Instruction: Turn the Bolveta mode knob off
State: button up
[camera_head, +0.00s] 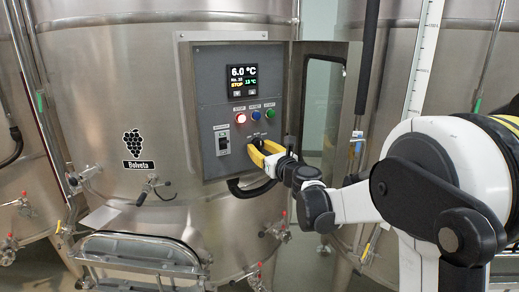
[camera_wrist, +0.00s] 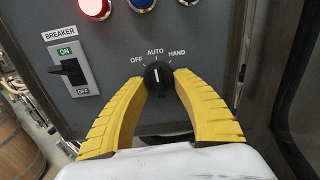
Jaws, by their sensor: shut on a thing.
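The black mode knob (camera_wrist: 157,72) is on the grey control panel (camera_head: 212,98) of the vat labelled Bolveta (camera_head: 138,165). In the wrist view its white pointer line stands about upright, toward AUTO; OFF is printed to the left and HAND to the right. My gripper (camera_wrist: 158,78) has its two yellow fingers on either side of the knob, shut on it. In the head view my gripper (camera_head: 258,148) reaches the lower right of the panel and mostly hides the knob.
A breaker switch (camera_wrist: 70,71) is left of the knob. Red (camera_head: 241,118), blue (camera_head: 255,116) and green (camera_head: 270,114) lights sit above it, under a display (camera_head: 242,80) reading 6.0 °C and STOP. The open panel door (camera_head: 321,105) stands close to the right of my gripper.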

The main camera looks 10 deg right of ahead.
jog(key=n+b, duration=0.2)
jog(key=n, duration=0.2)
jog(key=shift+d, duration=0.15)
jog(key=shift+d+r+n+b, duration=0.1)
jog(key=shift+n+b, duration=0.6)
jog(key=shift+n, duration=1.4)
jog(key=o, duration=1.2)
jog(key=shift+w, duration=0.1)
jog(key=shift+c, duration=0.2)
